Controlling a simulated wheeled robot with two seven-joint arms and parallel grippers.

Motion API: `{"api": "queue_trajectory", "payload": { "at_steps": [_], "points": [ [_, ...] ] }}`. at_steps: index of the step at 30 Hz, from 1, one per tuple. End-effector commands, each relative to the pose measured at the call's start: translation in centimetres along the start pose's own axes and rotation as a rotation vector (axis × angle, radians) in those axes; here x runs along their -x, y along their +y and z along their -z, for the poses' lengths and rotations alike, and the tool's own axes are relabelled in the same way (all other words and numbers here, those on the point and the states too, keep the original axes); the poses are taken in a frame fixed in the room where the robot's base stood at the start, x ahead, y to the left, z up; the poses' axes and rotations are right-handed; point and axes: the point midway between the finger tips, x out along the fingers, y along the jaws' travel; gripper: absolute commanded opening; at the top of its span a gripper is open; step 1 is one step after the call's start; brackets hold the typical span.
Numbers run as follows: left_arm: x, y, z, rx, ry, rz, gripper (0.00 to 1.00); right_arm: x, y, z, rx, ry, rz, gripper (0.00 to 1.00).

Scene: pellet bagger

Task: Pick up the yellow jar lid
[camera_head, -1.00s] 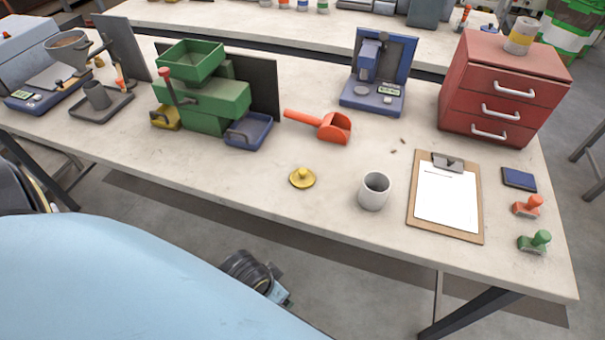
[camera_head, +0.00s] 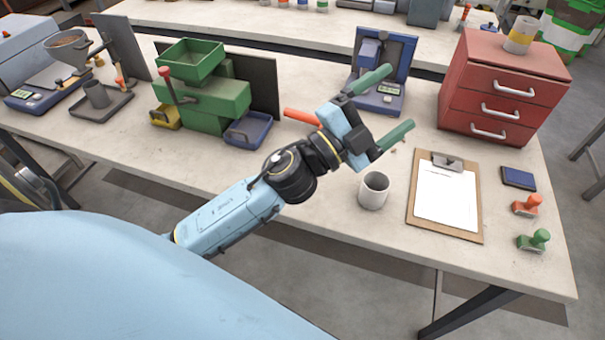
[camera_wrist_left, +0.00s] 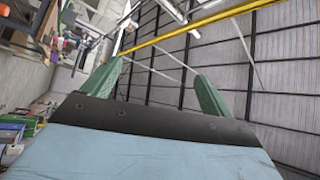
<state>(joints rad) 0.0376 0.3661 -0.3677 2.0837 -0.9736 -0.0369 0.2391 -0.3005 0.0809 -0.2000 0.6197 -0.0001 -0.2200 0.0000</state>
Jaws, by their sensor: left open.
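The yellow jar lid does not show now; in the earlier head view it lay on the table left of the white cup, where my left arm now blocks the view. My left gripper (camera_head: 393,107) is raised over the table, its two green fingers spread apart with nothing between them. Its fingers also show apart in the left wrist view (camera_wrist_left: 153,82), which faces the wall and ceiling structure rather than the table. My right gripper is not in view.
A red drawer cabinet (camera_head: 503,85), a blue device (camera_head: 381,75) and a green machine (camera_head: 203,97) stand farther back. An orange scoop (camera_head: 300,117) is partly hidden.

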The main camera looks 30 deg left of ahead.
Motion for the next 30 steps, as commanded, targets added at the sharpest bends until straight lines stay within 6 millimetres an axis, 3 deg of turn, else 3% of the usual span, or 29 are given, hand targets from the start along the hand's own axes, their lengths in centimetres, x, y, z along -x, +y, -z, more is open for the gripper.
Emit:
{"api": "queue_trajectory", "payload": {
  "at_steps": [3,7,11,15,17,22,27,30],
  "points": [
    [-1.8,2.0,3.7,-0.216,0.303,-0.122,0.85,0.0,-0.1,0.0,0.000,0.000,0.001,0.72],
    [-1.4,5.9,5.2,-0.441,0.582,-0.341,0.85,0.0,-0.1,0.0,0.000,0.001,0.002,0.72],
    [0.6,9.7,2.8,-0.655,0.783,-0.643,0.85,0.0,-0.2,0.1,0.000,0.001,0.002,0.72],
    [3.6,11.4,-3.5,-0.851,0.885,-1.047,0.85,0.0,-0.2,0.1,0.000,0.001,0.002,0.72],
    [5.0,10.9,-6.7,-0.914,0.887,-1.231,0.85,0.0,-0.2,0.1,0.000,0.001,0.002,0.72],
    [8.5,7.0,-14.3,-1.005,0.795,-1.679,0.85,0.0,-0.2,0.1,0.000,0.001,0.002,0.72],
    [10.5,3.4,-17.8,-1.011,0.686,-1.930,0.85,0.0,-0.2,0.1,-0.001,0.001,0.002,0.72],
    [11.2,2.9,-18.6,-1.006,0.659,-1.986,0.85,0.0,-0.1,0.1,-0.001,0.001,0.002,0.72]
  ]
}}
